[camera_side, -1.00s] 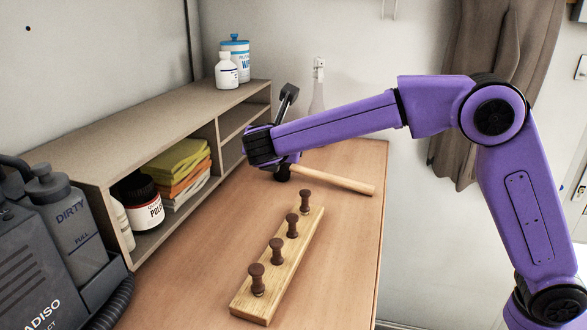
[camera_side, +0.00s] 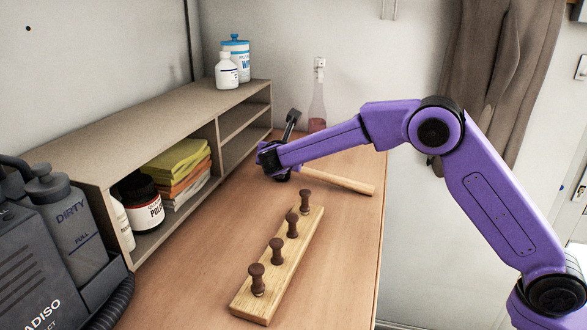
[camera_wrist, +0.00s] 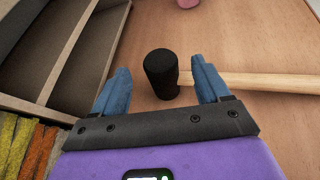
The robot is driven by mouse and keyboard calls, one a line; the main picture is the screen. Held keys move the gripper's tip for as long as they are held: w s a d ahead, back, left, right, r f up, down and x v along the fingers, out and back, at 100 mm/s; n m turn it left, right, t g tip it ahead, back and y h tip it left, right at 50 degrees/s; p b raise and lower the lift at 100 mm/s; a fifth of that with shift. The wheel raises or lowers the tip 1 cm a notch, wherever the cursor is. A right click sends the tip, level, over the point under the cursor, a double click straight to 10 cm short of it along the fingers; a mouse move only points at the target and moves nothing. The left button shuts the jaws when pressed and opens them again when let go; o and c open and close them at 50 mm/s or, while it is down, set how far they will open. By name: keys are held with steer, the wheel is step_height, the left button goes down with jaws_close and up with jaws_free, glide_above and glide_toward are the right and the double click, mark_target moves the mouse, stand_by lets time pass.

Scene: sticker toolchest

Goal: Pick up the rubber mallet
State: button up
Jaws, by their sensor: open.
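The rubber mallet lies on the workbench, with a black head (camera_wrist: 161,73) and a light wooden handle (camera_side: 340,181) pointing right. In the wrist view the head sits between and just beyond the two blue fingers of my gripper (camera_wrist: 160,88). The handle (camera_wrist: 265,81) runs off to the right past the right finger. My gripper is open and empty. In the side view my gripper (camera_side: 283,174) is low at the mallet's head end, and my wrist hides most of the head. I cannot tell whether the fingers touch the head.
A wooden rack with several brown pegs (camera_side: 280,262) lies in front on the bench (camera_side: 190,260). A shelf unit (camera_side: 120,150) with folded cloths (camera_side: 178,168) stands at left, close to my gripper. A pink-based bottle (camera_side: 317,105) stands behind. The bench is clear right of the rack.

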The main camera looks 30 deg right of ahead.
steer(key=shift+x, duration=2.8)
steer(key=shift+r, duration=0.1)
steer(key=c, duration=1.3)
steer(key=shift+c, duration=0.2)
steer(key=shift+r, duration=0.1)
